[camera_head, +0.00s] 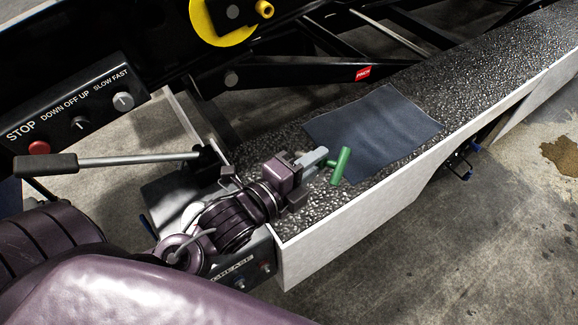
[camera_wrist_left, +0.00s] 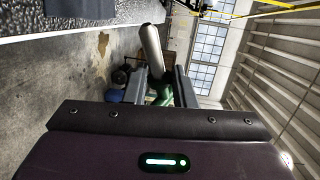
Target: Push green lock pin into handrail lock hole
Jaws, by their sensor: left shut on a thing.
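The green lock pin (camera_head: 342,165) has a T-shaped green handle in the head view. My left gripper (camera_head: 318,160) is shut on it, above the dark speckled deck. In the left wrist view, the pin's grey metal shaft (camera_wrist_left: 152,48) points up and away from the fingers. Its green part sits between the two fingertips (camera_wrist_left: 160,88) of my left gripper. I cannot make out the handrail or its lock hole in either view. My right gripper is not in view.
The speckled deck (camera_head: 500,75) carries a blue-grey mat (camera_head: 375,130) and has a white side edge. At left are a control panel (camera_head: 75,115) with a red STOP button and a long grey lever (camera_head: 120,160). Black framework with a yellow disc (camera_head: 222,18) stands behind.

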